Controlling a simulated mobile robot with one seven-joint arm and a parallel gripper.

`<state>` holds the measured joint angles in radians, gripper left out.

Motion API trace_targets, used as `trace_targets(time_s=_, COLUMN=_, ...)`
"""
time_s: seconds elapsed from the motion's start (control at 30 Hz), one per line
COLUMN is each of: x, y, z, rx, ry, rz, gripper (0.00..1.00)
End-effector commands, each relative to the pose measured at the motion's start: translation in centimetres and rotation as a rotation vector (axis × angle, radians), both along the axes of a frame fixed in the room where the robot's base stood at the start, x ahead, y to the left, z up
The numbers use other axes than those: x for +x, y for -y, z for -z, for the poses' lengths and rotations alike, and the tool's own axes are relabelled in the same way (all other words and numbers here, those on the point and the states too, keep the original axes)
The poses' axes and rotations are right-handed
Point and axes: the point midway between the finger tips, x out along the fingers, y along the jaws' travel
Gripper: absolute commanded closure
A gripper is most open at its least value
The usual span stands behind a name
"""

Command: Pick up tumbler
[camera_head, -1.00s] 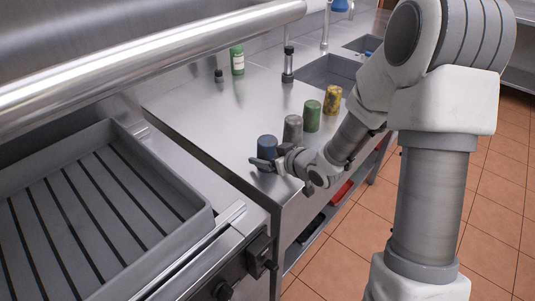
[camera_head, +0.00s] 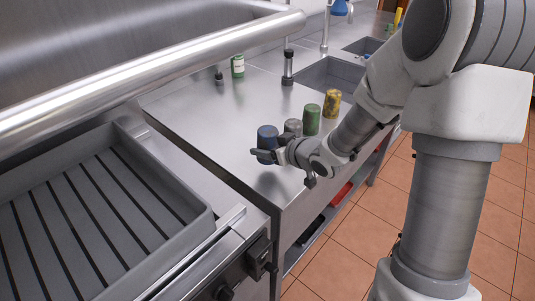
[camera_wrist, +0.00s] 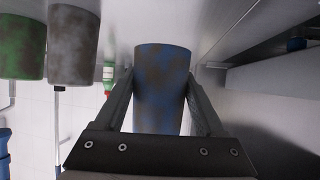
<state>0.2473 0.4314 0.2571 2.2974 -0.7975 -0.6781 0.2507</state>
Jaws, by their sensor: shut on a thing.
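A dark blue, brown-mottled tumbler (camera_head: 267,134) is at the left end of a row of cups in the head view. In the wrist view the tumbler (camera_wrist: 161,75) sits between the two fingers of my gripper (camera_wrist: 160,88), one finger touching each side. In the head view my gripper (camera_head: 267,154) is shut around its lower part, and the tumbler appears held a little above the steel counter. It looks about upright. Its far side is hidden.
A grey cup (camera_head: 293,126) stands close beside it, partly hidden by my gripper. A green cup (camera_head: 312,119) and a yellow cup (camera_head: 332,103) follow. A green bottle (camera_head: 238,66) stands at the back. The slatted grill (camera_head: 90,220) is left; the counter's middle is clear.

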Motion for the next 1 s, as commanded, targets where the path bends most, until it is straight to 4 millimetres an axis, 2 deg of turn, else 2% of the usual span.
trace_targets(time_s=0.03, x=0.4, y=1.6, z=-0.9, rx=0.0, ry=0.0, rz=0.011, gripper=0.84)
trace_targets(time_s=0.2, x=0.9, y=5.0, z=-3.0, rx=-0.002, ry=0.0, rz=0.011, gripper=0.84)
trace_targets(time_s=0.5, x=1.8, y=9.7, z=-5.7, rx=-0.001, ry=-0.002, rz=0.008, gripper=0.84)
trace_targets(time_s=0.7, x=2.0, y=11.1, z=-6.5, rx=0.001, ry=-0.002, rz=0.005, gripper=0.84)
trace_targets(time_s=1.0, x=2.1, y=11.4, z=-6.6, rx=0.001, ry=-0.003, rz=0.005, gripper=0.84)
